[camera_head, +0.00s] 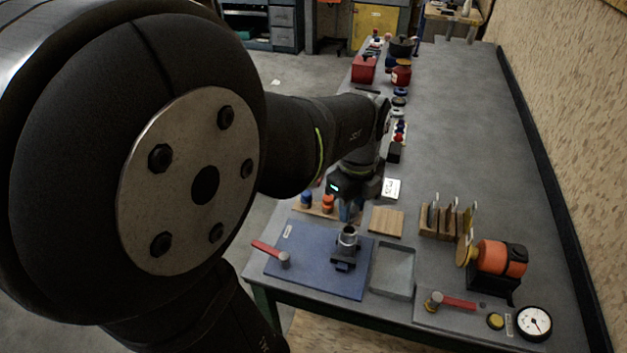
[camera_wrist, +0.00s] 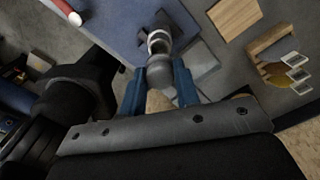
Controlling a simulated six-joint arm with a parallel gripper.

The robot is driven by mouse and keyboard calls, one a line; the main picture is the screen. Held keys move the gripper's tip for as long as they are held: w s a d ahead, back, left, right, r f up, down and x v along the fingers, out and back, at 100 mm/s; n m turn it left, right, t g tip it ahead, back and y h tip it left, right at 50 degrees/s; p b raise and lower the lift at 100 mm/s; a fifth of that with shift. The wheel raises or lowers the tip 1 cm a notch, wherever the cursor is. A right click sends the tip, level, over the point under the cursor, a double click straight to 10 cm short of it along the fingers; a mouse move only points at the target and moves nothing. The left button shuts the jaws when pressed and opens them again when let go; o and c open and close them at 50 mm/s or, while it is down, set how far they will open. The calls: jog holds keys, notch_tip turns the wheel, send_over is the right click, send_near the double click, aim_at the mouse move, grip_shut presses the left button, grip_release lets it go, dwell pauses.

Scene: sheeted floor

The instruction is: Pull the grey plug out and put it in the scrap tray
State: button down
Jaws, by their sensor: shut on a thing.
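My gripper (camera_wrist: 160,88) has two blue fingers shut on the grey plug (camera_wrist: 159,73), a rounded dark grey piece. In the head view my gripper (camera_head: 349,212) is just behind the metal tube of a dark fixture (camera_head: 343,262), and the plug cannot be made out. The fixture's tube (camera_wrist: 158,41) shows a pale rim directly beside the plug; I cannot tell whether the plug's end is still inside it. The fixture stands on a blue mat (camera_head: 310,280). A shallow grey tray (camera_head: 393,270), apparently the scrap tray, lies right of the mat and looks empty.
A red-handled hammer (camera_head: 268,252) lies on the mat's left. A wooden board (camera_head: 386,220), a slotted wooden rack (camera_head: 440,228) and an orange motor-like device (camera_head: 500,260) stand behind and right of the tray. Another red-handled hammer (camera_head: 452,301) and a round gauge (camera_head: 533,322) are at front right.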

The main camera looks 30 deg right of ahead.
jog(key=shift+r, duration=0.35)
jog(key=shift+r, duration=1.85)
